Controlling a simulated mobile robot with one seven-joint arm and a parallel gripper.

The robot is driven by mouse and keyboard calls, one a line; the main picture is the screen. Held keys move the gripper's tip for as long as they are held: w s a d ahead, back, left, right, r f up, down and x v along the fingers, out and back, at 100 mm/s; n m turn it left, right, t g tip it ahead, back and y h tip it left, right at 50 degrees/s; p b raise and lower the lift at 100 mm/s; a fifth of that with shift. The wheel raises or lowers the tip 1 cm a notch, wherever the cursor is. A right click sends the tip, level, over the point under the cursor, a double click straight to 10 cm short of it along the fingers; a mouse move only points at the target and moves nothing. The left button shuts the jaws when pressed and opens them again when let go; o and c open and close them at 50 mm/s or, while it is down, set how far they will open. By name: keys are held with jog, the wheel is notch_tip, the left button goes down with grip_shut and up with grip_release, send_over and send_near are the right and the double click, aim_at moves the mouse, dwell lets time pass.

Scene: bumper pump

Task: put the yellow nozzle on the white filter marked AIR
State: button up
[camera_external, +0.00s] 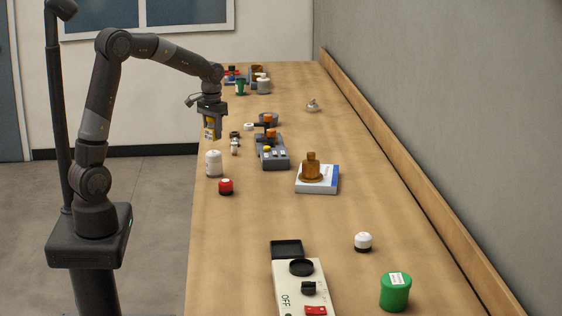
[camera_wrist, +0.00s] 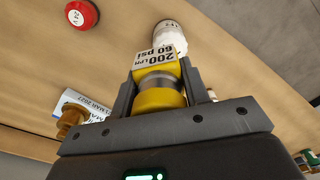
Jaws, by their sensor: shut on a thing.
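My gripper (camera_external: 210,117) is shut on the yellow nozzle (camera_external: 209,132), holding it above the left edge of the bench. In the wrist view, the yellow nozzle (camera_wrist: 160,97) sits between both fingers (camera_wrist: 158,82); it has a silver band and a label reading "200 LPM 60 psi". A white cylinder (camera_external: 214,165) stands upright on the bench, nearer the camera than the gripper and apart from the nozzle. It also shows beyond the nozzle in the wrist view (camera_wrist: 170,36), partly hidden by it. No AIR mark is legible, so I cannot tell whether this is the filter.
A red-topped piece (camera_external: 226,187) stands near the white cylinder. A grey device (camera_external: 273,155) with orange parts and an amber bottle (camera_external: 311,168) on a white-and-blue box (camera_external: 317,187) lie right. A white-and-black piece (camera_external: 363,242) and green jar (camera_external: 395,292) stand nearer.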

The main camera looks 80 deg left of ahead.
aim_at(214, 152)
jog(key=shift+s+a+f, duration=0.1)
jog(key=shift+a+f, duration=0.4)
jog(key=shift+a, duration=0.35)
jog(key=shift+a+f, duration=0.1)
jog(key=shift+f, duration=1.95)
jog(key=o, duration=1.1)
jog(key=shift+f, duration=0.15)
notch_tip(214, 152, up, 12)
jog(key=shift+r, duration=0.15)
